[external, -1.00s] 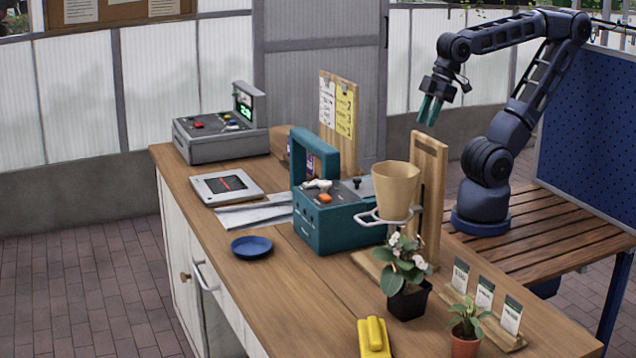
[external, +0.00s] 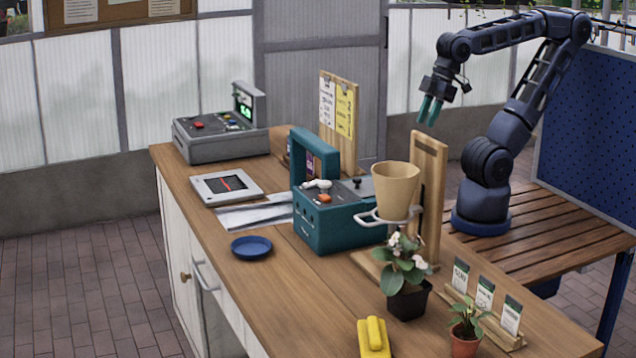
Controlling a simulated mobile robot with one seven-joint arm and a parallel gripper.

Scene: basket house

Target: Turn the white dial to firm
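The teal machine (external: 338,232) stands on the wooden counter, with an upright teal frame at its back left. On its top are a white knob (external: 317,184), which looks like the white dial, an orange-red button (external: 325,198) and a small black knob (external: 357,181). The dial's markings are too small to read, so its setting cannot be told. My gripper (external: 430,110) hangs in the air to the right of and above the machine, pointing down. Its teal fingers are apart, with nothing between them. It touches nothing.
A tan pot (external: 396,190) in a ring holder on a wooden stand (external: 429,190) is between my gripper and the machine. A potted flower (external: 408,298) stands in front. A grey device (external: 220,145) with a lit green display and a blue dish (external: 251,246) are further left.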

